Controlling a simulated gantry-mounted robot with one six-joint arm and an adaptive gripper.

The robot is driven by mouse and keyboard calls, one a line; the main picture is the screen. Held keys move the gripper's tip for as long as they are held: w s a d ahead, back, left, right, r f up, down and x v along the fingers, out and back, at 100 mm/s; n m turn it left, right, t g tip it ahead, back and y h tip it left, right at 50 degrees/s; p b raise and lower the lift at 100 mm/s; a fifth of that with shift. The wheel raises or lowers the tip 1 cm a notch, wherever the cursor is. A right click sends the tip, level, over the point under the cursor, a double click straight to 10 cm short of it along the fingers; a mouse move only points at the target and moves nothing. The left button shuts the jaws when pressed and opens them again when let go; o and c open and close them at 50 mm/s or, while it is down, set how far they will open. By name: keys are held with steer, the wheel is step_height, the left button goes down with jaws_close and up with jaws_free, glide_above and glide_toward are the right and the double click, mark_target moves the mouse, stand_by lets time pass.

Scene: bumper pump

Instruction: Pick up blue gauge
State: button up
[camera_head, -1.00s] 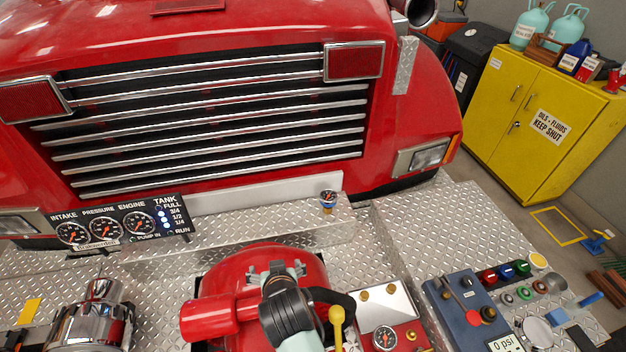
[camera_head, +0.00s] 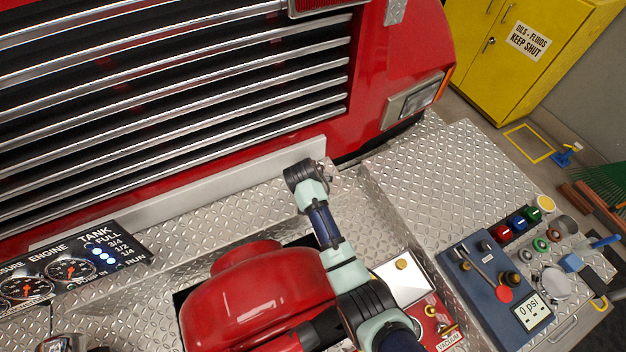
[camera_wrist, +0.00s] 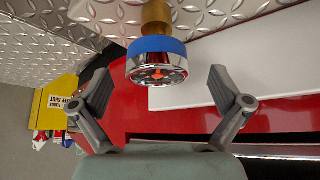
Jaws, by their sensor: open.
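The blue gauge (camera_wrist: 157,60) has a blue band, a chrome rim and a dial with a red pointer, and it sits on a brass stem at the top centre of the wrist view. My gripper (camera_wrist: 166,88) is open, with one grey finger on each side of the gauge and a gap to both. The gauge lies just beyond the fingertips, and I see no contact. In the head view my arm's end (camera_head: 307,178) is over the diamond-plate step near the bumper; the gauge and the fingers are hidden behind it there.
A red pump housing (camera_head: 255,300) stands below my arm. A blue control panel (camera_head: 495,285) with levers and a display is at the right. A tank-level panel (camera_head: 70,265) is at the left. The truck grille (camera_head: 190,100) rises behind. The diamond plate on the right (camera_head: 430,180) is clear.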

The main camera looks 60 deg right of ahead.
steer(key=b+x, duration=0.5)
steer(key=b, duration=0.1)
steer(key=shift+s+d+f+b, duration=0.1)
steer(key=shift+d+b, duration=0.15)
steer(key=shift+b, duration=0.15)
steer(key=shift+r, duration=0.25)
steer(key=c, duration=1.6)
steer(key=shift+r, duration=0.15)
step_height(320, 180, up, 20)
steer(key=shift+f+p, duration=0.15)
steer(key=shift+p, duration=0.8)
